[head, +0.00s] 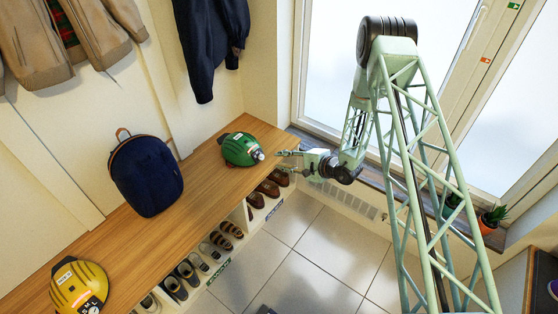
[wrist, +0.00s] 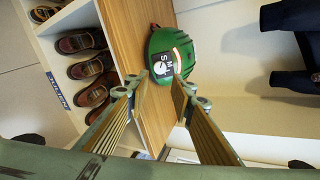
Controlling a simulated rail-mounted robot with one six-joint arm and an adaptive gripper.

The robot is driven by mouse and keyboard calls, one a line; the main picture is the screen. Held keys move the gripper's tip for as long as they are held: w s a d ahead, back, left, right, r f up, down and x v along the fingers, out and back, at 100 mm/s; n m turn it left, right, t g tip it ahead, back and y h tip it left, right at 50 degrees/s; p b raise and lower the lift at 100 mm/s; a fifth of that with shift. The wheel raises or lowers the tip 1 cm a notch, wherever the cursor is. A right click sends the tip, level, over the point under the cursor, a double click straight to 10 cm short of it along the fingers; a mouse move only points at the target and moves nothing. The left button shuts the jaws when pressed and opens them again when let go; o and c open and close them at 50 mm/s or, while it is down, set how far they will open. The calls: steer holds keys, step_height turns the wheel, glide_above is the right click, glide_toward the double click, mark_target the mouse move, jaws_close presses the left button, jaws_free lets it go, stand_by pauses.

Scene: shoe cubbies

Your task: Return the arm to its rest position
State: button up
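My gripper (head: 280,158) is at the end of my pale green lattice arm, over the front edge of the wooden bench near its far end. Its two fingers also show in the wrist view (wrist: 160,83), spread apart with nothing between them. The fingertips point at a green helmet (head: 241,149) on the bench, with a small gap between them and it in the head view. The helmet (wrist: 172,55) lies just beyond the fingertips in the wrist view, its dial side facing me.
The wooden bench (head: 160,218) holds a navy backpack (head: 147,174) and a yellow helmet (head: 79,288). Shoe cubbies (head: 250,210) with several shoes are below. A window sill with a potted plant (head: 492,219) runs at right. Jackets hang above. The tiled floor (head: 315,255) is mostly clear.

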stand_by(0.6)
steer(key=s+a+r+n+g+y, duration=0.1)
steer(key=s+a+r+n+g, duration=0.15)
steer(key=r, duration=0.95)
steer(key=s+a+r+n+g+y, duration=0.1)
steer(key=s+a+r, duration=0.25)
steer(key=r, duration=0.85)
steer(key=s+r+n+g, duration=0.45)
steer(key=s+r, duration=1.15)
steer(key=r, duration=0.4)
steer(key=s+d+r+n+h, duration=0.1)
steer(key=s+d+r+h, duration=0.2)
steer(key=s, duration=0.4)
steer(key=s+d+r+n+h, duration=0.1)
steer(key=s+d+r, duration=0.1)
steer(key=s+r, duration=0.3)
steer(key=s+d+r+n+h, duration=0.1)
steer(key=s+d+r, duration=0.2)
steer(key=s, duration=0.5)
steer(key=s+d+r+t+h, duration=0.2)
steer(key=s+d+r+h, duration=0.1)
steer(key=s+d, duration=0.5)
steer(key=s+d+r+t+h, duration=0.2)
steer(key=s+d+r+h, duration=0.1)
steer(key=s+d, duration=0.5)
steer(key=shift+s+d+n+h+p, duration=0.4)
steer(key=shift+s+h, duration=0.1)
steer(key=shift+s, duration=0.3)
